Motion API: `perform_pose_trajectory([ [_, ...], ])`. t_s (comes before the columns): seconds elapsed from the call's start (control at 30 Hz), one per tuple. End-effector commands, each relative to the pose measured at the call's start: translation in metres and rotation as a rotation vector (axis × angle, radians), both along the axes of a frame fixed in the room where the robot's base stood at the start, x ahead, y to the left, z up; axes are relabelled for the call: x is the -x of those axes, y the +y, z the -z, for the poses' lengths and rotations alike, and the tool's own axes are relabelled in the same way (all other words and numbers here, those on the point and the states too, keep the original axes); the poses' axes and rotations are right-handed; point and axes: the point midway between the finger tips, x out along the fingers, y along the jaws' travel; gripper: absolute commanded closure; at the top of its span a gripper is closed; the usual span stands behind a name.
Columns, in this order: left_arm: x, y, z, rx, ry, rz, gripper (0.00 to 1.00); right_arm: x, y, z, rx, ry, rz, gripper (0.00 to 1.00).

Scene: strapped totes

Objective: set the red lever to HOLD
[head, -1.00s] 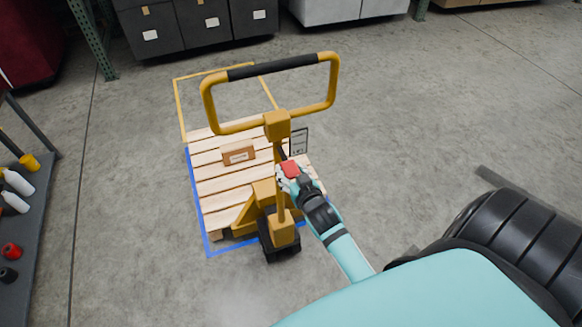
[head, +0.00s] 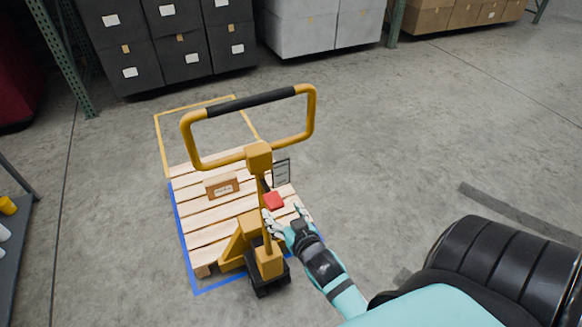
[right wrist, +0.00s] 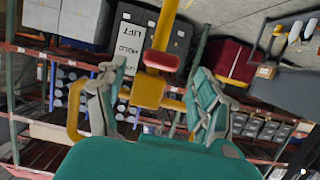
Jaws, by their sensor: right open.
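The red lever (head: 273,201) sticks out from the post of a yellow pallet jack (head: 258,158); its red end also shows in the right wrist view (right wrist: 161,61). A label card (head: 281,172) stands beside the post; in the right wrist view the card (right wrist: 128,52) reads LIFT above HOLD, with a lower line hard to read. The red end appears roughly level with HOLD from there. My right gripper (head: 287,213) is open just below and in front of the lever, its fingers apart and empty, not visibly touching it. My left gripper is not in view.
A wooden pallet (head: 190,205) with a small brown box (head: 222,186) sits under the jack, inside blue and yellow floor lines. Dark totes (head: 170,40) and grey totes (head: 320,25) stand at the back.

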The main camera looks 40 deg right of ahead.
Motion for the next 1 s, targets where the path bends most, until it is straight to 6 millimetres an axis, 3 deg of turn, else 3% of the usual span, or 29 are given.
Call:
perform_pose_trajectory([
  [0.1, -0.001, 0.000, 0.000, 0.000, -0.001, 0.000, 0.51, 0.024, 0.006, -0.007, -0.002, 0.001, 0.001, 0.31],
  [0.3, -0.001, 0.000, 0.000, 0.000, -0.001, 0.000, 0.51, 0.048, 0.012, -0.017, -0.001, -0.001, 0.000, 0.31],
  [1.0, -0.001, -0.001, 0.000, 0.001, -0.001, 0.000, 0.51, 0.054, 0.013, -0.016, -0.001, 0.002, -0.002, 0.31],
])
